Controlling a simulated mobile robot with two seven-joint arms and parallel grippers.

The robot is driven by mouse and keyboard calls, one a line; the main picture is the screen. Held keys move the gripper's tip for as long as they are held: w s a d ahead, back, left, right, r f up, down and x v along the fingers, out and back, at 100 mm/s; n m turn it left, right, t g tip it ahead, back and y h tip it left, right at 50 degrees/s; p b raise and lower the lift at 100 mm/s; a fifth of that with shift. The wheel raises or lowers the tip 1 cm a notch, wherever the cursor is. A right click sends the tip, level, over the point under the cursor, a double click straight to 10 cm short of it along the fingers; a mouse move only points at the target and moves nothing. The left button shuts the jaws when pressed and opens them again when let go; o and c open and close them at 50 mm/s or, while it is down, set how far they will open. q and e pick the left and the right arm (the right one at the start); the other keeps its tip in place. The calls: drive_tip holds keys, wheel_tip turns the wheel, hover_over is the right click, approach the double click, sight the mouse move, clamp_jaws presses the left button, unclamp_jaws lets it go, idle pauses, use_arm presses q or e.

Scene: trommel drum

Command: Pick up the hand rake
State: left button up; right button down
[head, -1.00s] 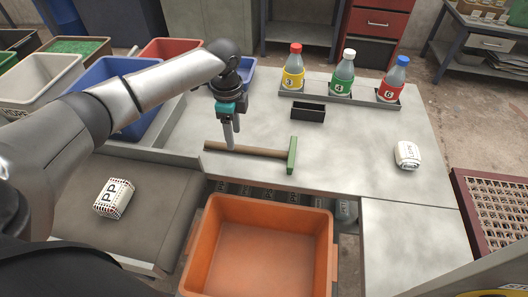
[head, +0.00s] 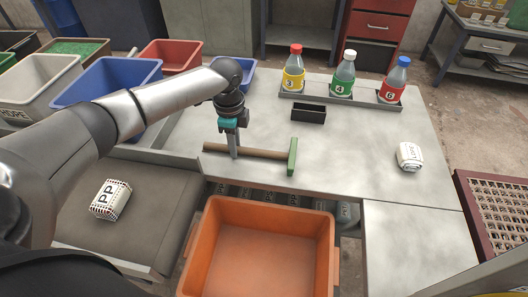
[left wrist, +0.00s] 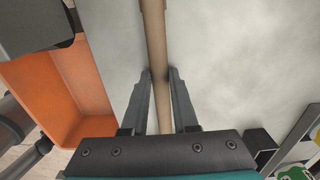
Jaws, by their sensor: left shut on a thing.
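The hand rake lies on the grey table, with a brown wooden handle (head: 265,153) and a green head (head: 292,156) at its right end. My left gripper (head: 235,153) points down over the handle, left of its middle, and is shut on it. In the left wrist view the handle (left wrist: 157,50) runs between the two fingers (left wrist: 161,78). The rake appears to rest on the table still. My right gripper is not in view.
An orange bin (head: 262,250) stands below the table's front edge. A small black tray (head: 308,114) and a rack with three bottles (head: 343,80) are behind the rake. A white package (head: 409,156) lies at the right. Blue bins (head: 110,84) stand at the left.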

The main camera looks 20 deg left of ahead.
use_arm(q)
drive_tip(key=shift+r, duration=0.15)
clamp_jaws()
wheel_tip(320, 180, up, 20)
drive_tip(key=p, duration=0.4)
drive_tip(key=shift+p, duration=0.3)
wheel_tip(320, 180, up, 10)
drive_tip(key=p, duration=1.4)
drive_tip(key=shift+f, duration=0.2)
